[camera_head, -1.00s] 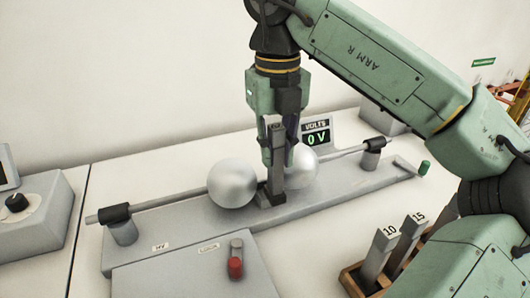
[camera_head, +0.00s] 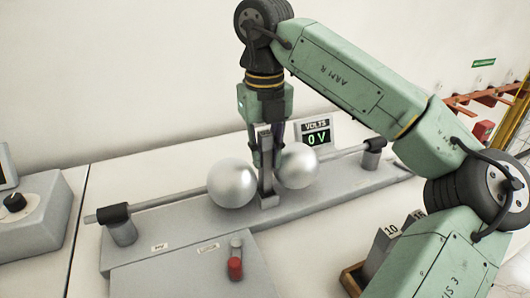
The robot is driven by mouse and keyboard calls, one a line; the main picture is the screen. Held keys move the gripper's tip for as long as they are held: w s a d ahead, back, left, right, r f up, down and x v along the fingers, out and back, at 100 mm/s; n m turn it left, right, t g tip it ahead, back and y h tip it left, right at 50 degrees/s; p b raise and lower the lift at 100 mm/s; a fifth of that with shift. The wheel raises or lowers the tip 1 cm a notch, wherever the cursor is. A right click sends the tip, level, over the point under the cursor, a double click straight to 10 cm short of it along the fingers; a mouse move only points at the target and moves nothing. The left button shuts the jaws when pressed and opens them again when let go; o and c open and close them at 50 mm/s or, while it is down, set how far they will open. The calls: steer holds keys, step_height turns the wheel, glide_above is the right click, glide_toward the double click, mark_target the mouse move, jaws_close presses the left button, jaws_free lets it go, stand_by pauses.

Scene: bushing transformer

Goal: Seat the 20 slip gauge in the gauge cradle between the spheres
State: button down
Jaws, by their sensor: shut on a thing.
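The 20 slip gauge (camera_head: 265,165) is a tall grey bar standing upright between the two silver spheres. Its label is too small to read. The left sphere (camera_head: 231,183) and the right sphere (camera_head: 298,166) flank it. I cannot tell whether it touches either one. My gripper (camera_head: 266,150) points down and is shut on the gauge's upper part. The gauge cradle (camera_head: 269,202) is a small grey block on the base below the gauge. The gauge's lower end is at the cradle, but whether it rests fully in it is unclear.
The VOLTS display (camera_head: 317,137) behind reads 0 V. Sphere rods run to posts at the left (camera_head: 123,230) and right (camera_head: 372,155). A wooden rack (camera_head: 352,280) with other gauges is partly behind my arm. A red knob (camera_head: 235,267) stands in front.

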steer(key=c, duration=1.8)
jaws_free()
steer(key=shift+f, duration=0.1)
step_height(320, 180, up, 12)
steer(key=shift+r+p, duration=0.25)
steer(key=shift+p, duration=0.15)
